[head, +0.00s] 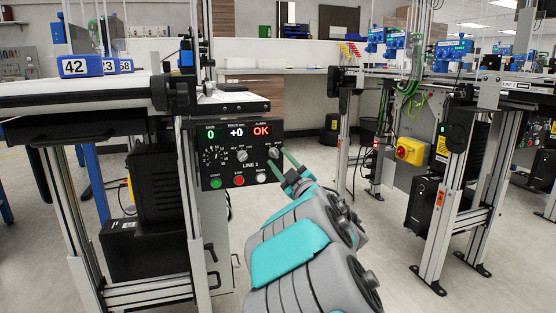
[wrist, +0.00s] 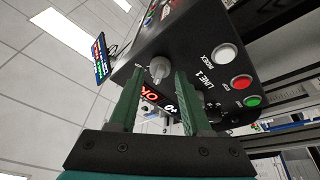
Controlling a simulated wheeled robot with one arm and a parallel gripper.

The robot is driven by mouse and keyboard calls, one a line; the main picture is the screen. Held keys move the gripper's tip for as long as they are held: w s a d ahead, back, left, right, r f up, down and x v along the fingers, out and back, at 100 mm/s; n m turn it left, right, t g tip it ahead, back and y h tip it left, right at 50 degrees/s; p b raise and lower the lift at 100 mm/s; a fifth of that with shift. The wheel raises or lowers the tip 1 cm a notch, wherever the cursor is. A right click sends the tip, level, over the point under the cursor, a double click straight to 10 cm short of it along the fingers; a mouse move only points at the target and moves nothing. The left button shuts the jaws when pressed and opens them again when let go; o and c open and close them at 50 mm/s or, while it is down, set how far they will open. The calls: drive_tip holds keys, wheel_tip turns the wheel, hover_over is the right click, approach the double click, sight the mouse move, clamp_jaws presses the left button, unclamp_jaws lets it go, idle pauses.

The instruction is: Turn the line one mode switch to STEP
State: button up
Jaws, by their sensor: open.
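The black LINE 1 control panel (head: 220,171) faces me at the end of the left conveyor. Its rightmost grey knob (head: 274,153) sits below the red OK display; its small labels are unreadable, so I cannot confirm its name or setting. Another knob (head: 242,155) is left of it. My gripper (head: 284,164) is open at the panel's right side. In the wrist view, a grey knob (wrist: 160,70) shows between the green fingertips of my gripper (wrist: 158,80), with gaps on both sides. I cannot tell whether either finger touches it.
Below the knobs are a green button (head: 215,183), a red button (head: 239,181) and a white button (head: 262,178). A blue 42 block (head: 80,66) stands on the left conveyor. A yellow box with a red switch (head: 410,151) is on the right conveyor's frame. Open floor lies between the conveyors.

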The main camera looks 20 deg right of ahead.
drive_tip(key=shift+x, duration=0.85)
drive_tip(key=shift+f, duration=0.1)
clamp_jaws()
